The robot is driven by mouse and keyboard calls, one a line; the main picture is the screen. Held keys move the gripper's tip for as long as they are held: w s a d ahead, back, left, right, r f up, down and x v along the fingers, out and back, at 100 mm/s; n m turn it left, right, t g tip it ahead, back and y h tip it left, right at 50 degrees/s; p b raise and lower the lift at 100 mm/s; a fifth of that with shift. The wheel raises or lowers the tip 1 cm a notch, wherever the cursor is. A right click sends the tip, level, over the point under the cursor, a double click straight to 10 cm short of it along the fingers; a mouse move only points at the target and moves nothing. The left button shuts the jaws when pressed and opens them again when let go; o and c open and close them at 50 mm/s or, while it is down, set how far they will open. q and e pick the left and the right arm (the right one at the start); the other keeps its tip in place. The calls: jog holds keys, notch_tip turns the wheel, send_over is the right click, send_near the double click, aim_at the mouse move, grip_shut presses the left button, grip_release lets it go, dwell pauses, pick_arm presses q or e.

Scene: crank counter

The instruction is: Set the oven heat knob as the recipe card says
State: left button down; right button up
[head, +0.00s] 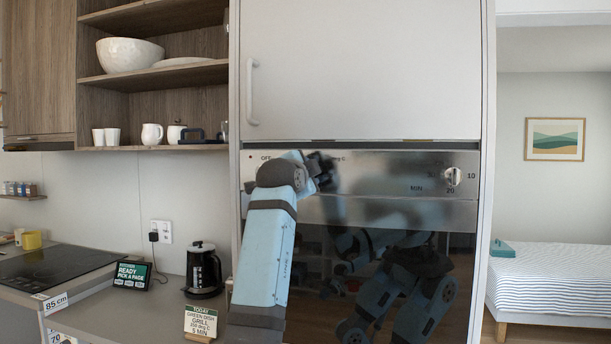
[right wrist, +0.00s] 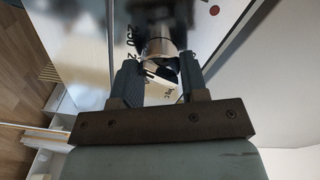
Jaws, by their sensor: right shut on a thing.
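The oven's control panel (head: 400,170) is a brushed metal strip above the dark glass door. My right gripper (head: 322,168) is at the panel's left part, by the "OFF" and "deg C" marks, and hides the heat knob in the head view. In the right wrist view the silver heat knob (right wrist: 160,45) sits between the two fingers of my right gripper (right wrist: 160,75), which is shut on it. Part of the printed scale shows beside it; the knob's pointer is not clear. The recipe card (head: 200,322) stands on the counter and appears to read grill, 250 deg C, 5 min. My left gripper is not in view.
A coffee press (head: 203,270) and a dark "pick a page" display (head: 131,275) stand on the counter left of my arm. A cooktop (head: 55,265) is further left.

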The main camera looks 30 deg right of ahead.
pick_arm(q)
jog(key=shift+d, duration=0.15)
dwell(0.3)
pick_arm(e)
jog(key=o, duration=0.9)
pick_arm(q)
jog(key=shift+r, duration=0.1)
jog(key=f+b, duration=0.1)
jog(key=b, duration=0.2)
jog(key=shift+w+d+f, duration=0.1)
pick_arm(e)
jog(key=v, duration=1.4)
jog(key=shift+f, duration=0.1)
jog(key=shift+d, duration=0.1)
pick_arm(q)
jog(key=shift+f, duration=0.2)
